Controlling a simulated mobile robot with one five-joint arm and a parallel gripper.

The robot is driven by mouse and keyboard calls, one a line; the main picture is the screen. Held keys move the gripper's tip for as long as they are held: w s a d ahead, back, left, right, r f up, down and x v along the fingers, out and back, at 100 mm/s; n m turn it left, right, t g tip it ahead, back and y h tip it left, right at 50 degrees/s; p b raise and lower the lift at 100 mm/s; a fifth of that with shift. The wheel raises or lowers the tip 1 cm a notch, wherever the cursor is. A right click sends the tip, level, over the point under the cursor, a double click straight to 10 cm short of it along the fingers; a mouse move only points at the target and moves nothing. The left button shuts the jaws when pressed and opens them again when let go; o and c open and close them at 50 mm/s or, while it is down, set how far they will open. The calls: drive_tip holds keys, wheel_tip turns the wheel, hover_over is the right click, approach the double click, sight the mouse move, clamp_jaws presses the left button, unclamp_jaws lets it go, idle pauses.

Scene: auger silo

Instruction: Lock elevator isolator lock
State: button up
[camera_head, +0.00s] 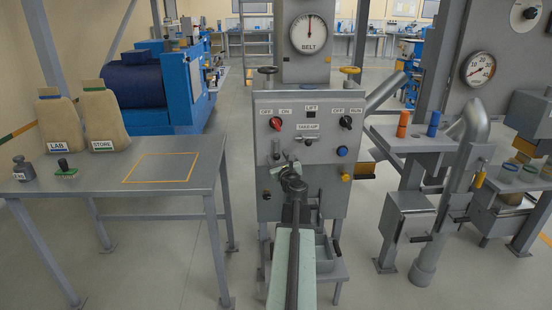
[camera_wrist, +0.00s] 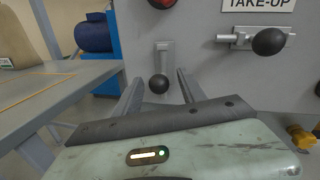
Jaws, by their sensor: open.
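The grey control panel (camera_head: 262,102) stands ahead, with a red rotary switch (camera_head: 276,123) under its OFF and ON labels. The switch's lower edge shows at the top of the wrist view (camera_wrist: 162,3). Below it is a small upright metal slide (camera_wrist: 164,52) with a black ball knob (camera_wrist: 159,84), probably the isolator lock; no label on it is readable. My gripper (camera_wrist: 158,88) is open, its fingers on either side of the knob in the wrist view. I cannot tell whether they touch it. In the head view my gripper (camera_head: 292,172) is before the panel and hides part of it.
A TAKE-UP bolt (camera_wrist: 240,39) with a black knob is right of the slide. A black switch (camera_head: 346,122), blue button (camera_head: 341,151) and yellow part (camera_head: 346,177) are on the panel's right. A grey table (camera_head: 100,186) stands left; a pipe (camera_head: 452,205) stands right.

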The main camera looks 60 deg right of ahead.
drive_tip(key=shift+w+d, duration=0.35)
drive_tip(key=shift+w, duration=0.05)
clamp_jaws()
idle(1.1)
